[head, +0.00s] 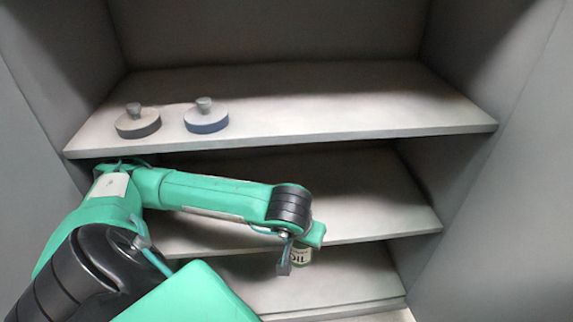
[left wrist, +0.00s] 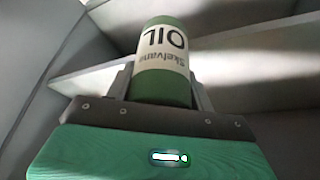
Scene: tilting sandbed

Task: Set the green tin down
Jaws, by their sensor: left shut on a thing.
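The green tin (left wrist: 163,62) has a pale label reading "OIL" and a green band at each end. It fills the upper middle of the left wrist view, its lettering upside down there. My left gripper (left wrist: 162,84) is shut on it, with a finger on either side. In the head view only a small part of the tin (head: 301,256) shows beneath my wrist, in front of the lower shelf (head: 345,275). I cannot tell whether its base touches a shelf. My right gripper is in neither view.
The top shelf (head: 330,105) carries two round, knobbed objects, a brown one (head: 137,124) and a blue-grey one (head: 206,120), at its left. Its right side is bare. The middle shelf (head: 370,195) looks clear at its right. Grey side walls flank the shelves.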

